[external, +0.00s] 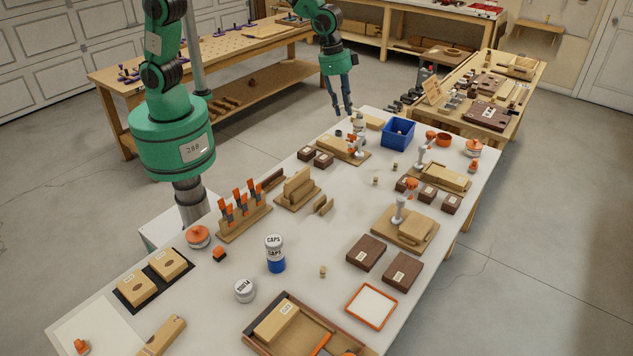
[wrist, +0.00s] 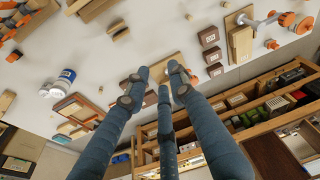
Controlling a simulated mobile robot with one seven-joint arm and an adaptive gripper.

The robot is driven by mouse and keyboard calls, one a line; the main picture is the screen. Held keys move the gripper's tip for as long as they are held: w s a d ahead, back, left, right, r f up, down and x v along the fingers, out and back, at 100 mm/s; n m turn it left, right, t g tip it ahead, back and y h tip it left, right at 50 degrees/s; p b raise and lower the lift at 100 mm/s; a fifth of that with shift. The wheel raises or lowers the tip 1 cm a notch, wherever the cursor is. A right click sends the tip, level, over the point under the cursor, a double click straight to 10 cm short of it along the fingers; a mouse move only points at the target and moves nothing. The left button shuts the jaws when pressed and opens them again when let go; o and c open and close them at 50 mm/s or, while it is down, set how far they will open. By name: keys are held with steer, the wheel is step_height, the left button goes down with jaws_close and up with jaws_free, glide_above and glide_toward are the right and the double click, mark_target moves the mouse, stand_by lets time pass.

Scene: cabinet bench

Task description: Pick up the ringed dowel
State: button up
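Several small pale wooden pegs stand on the bench. In the external view one peg (external: 323,271) is near the front middle, a second peg (external: 375,181) is near the centre, and a third peg (external: 395,166) is just behind it. They are too small to tell which one has a ring. Two small pegs show in the wrist view, one peg (wrist: 189,17) near the top and another peg (wrist: 224,4) at the top edge. My gripper (external: 342,112) hangs above the far left edge of the bench, apart from the pegs. In the wrist view its fingers (wrist: 155,85) are spread and empty.
A blue bin (external: 398,134) stands at the far end. Orange-handled toggle clamps on wooden blocks (external: 405,229), a clamp rack (external: 244,222), dark boxes (external: 366,253) and a CAPS jar (external: 275,254) crowd the bench. The strip around the central pegs is fairly clear.

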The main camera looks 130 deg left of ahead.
steer(key=w+a+f+p, duration=0.1)
steer(key=w+a+f, duration=0.4)
steer(key=a+f, duration=0.45)
steer(key=n+g, duration=0.1)
glide_above(376, 176)
steer(key=s, duration=0.2)
step_height(376, 176, down, 13)
steer(key=shift+w+d+r+p, duration=0.15)
steer(key=shift+w+d+p, duration=0.05)
steer(key=shift+d+p, duration=0.2)
steer(key=shift+w+a+f, duration=0.1)
steer(key=shift+w+f, duration=0.05)
steer(key=shift+f, duration=1.25)
steer(key=shift+w+a+f, duration=0.1)
steer(key=shift+w+f, duration=0.1)
steer(key=shift+f, duration=1.2)
steer(key=shift+w+a+f, duration=0.1)
steer(key=shift+w+f, duration=0.05)
steer(key=shift+f, duration=1.25)
steer(key=shift+f, duration=0.1)
steer(key=shift+w+a+f, duration=0.1)
steer(key=shift+w+f, duration=0.05)
steer(key=shift+f, duration=1.1)
steer(key=shift+w+a+f, duration=0.1)
steer(key=shift+w+f, duration=0.05)
steer(key=shift+f, duration=1.1)
